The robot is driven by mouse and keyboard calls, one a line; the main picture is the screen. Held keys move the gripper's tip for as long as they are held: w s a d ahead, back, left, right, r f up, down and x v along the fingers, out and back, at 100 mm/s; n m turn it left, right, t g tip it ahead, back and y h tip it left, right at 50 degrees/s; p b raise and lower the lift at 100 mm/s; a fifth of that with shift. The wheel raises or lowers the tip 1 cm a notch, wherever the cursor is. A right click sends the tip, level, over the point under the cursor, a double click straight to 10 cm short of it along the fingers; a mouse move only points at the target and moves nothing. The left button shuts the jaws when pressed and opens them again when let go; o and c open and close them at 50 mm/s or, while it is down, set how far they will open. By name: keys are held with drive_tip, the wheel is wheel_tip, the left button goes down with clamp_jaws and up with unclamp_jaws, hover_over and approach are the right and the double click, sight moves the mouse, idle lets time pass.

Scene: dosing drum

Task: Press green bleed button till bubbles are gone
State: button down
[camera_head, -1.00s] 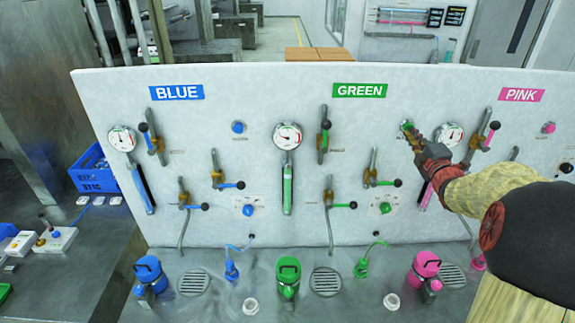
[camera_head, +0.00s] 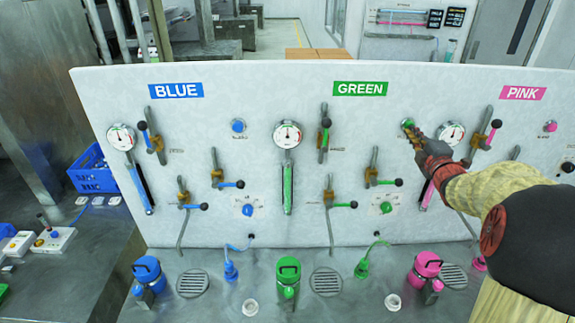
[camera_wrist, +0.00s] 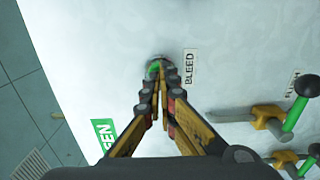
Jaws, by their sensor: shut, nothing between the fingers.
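The green bleed button (camera_head: 407,123) sits on the upright white panel (camera_head: 260,93), right of the GREEN label (camera_head: 360,89). My gripper (camera_head: 413,133) is shut and empty, with its fingertips at the button. In the wrist view the fingertips (camera_wrist: 160,68) overlap the green button (camera_wrist: 152,69) beside the BLEED tag (camera_wrist: 189,68), and partly hide it. They appear to touch it; how far it is pressed in cannot be told. The green sight tube (camera_head: 287,190) hangs below the round gauge (camera_head: 287,135). Bubbles in it are too small to tell.
A blue bleed button (camera_head: 238,126) and a pink one (camera_head: 550,126) sit on the same panel. The pink gauge (camera_head: 451,134) and several valve levers are close to my gripper. Green (camera_head: 288,270) and pink (camera_head: 427,265) bottles stand on the bench below.

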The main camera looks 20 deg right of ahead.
drive_tip(key=shift+s, duration=0.3)
drive_tip(key=b+v, duration=0.2)
drive_tip(key=v, duration=0.6)
idle(0.3)
drive_tip(key=shift+a, duration=0.1)
